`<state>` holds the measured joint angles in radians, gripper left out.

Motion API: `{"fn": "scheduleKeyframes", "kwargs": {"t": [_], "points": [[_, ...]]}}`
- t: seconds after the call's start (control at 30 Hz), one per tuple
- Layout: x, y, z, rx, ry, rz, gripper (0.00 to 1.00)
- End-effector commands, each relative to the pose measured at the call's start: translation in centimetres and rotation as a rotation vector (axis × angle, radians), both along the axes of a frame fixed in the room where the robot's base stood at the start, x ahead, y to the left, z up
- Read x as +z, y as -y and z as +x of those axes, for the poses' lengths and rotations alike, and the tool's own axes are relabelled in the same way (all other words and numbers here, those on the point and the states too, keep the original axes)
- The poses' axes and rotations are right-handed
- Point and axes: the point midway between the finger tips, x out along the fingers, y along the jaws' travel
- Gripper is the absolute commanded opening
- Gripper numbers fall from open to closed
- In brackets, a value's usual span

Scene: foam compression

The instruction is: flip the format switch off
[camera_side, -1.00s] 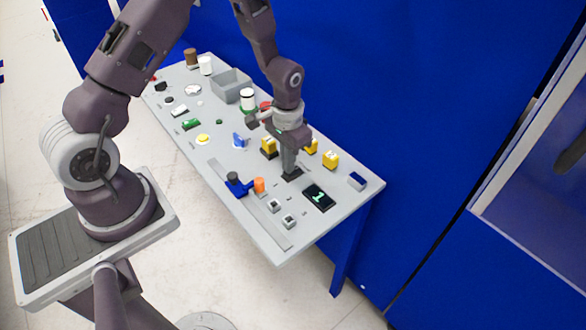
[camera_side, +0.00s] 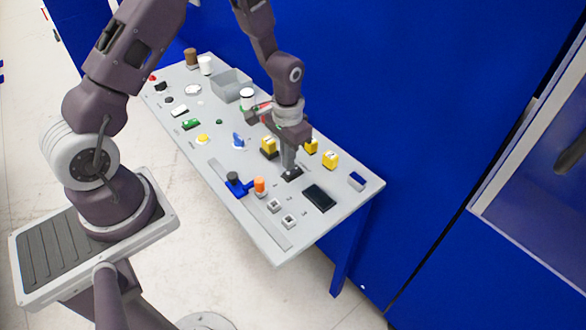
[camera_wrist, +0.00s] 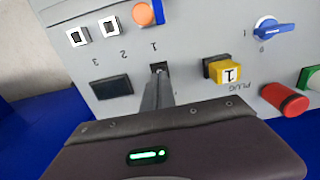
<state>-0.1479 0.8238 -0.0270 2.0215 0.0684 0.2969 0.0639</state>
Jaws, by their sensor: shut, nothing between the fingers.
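My gripper (camera_side: 288,170) is shut and empty, pointing down over a small black switch (camera_side: 294,175) on the grey table. The wrist view shows the fingertips (camera_wrist: 158,78) at this black switch (camera_wrist: 158,67), touching or very close to it. The fingers hide part of the switch, so its lever position cannot be read. I see no readable "format" label. Beside it, the black display (camera_side: 319,197) is dark; it also shows in the wrist view (camera_wrist: 112,87).
Two small white-framed switches (camera_side: 275,206) (camera_side: 289,222) sit near the front. An orange-capped part (camera_side: 259,185), a yellow plug block (camera_side: 269,146) and a blue knob (camera_side: 239,140) stand close by. A blue wall (camera_side: 430,150) rises behind the table (camera_side: 285,248).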

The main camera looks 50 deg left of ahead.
Motion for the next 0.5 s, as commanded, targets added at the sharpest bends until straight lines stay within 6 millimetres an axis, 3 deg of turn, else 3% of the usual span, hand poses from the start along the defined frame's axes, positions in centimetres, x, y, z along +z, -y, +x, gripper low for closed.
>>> {"fn": "scheduleKeyframes", "kwargs": {"t": [0.5], "points": [[4.8,0.0,0.0,0.0,0.001,0.0,0.0]]}}
